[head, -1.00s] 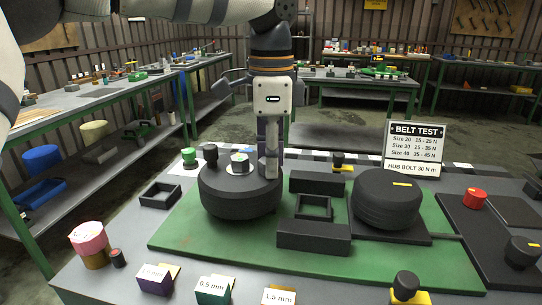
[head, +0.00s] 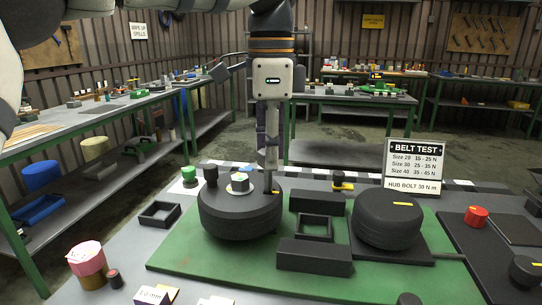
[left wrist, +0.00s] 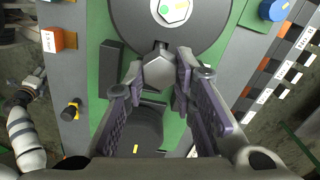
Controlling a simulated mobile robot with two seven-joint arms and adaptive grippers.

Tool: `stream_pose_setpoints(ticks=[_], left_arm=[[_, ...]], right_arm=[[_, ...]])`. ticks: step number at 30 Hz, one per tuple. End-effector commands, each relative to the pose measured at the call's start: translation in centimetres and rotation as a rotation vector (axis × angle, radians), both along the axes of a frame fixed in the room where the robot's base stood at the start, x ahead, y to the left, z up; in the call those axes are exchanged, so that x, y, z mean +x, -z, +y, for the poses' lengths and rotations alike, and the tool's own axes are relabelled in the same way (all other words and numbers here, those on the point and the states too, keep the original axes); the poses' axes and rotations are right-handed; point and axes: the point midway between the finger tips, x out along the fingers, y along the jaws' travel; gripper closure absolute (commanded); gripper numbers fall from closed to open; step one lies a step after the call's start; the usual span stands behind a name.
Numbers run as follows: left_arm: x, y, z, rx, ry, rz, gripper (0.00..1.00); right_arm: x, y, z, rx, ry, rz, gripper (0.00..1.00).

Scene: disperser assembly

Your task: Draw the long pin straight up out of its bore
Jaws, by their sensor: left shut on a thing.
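My left gripper (head: 268,165) points down over the right edge of a round black drum (head: 240,214). In the left wrist view its fingers (left wrist: 160,82) are closed around a grey hexagonal head (left wrist: 158,72), which I take as the top of the long pin. In the head view a dark length of the pin (head: 268,184) shows below the fingertips and runs down to the drum's top. I cannot tell how much of it is still inside the bore. The drum also shows in the left wrist view (left wrist: 205,30).
A hex bolt on a light disc (head: 240,184) and a black knob (head: 210,174) stand on the drum, close left of the gripper. Black blocks (head: 314,257), an open black frame (head: 315,226) and a second drum (head: 387,218) stand right. The green mat (head: 190,255) is bare in front.

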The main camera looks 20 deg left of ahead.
Motion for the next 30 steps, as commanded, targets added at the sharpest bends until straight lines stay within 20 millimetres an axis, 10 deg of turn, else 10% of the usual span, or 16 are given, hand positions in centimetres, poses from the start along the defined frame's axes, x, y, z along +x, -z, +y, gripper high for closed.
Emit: stream_pose_setpoints(ticks=[30], left_arm=[[0.0, -4.8, 0.0, -0.001, 0.001, -0.003, 1.0]], right_arm=[[0.0, 0.0, 0.0, 0.0, 0.0, -0.001, 0.52]])
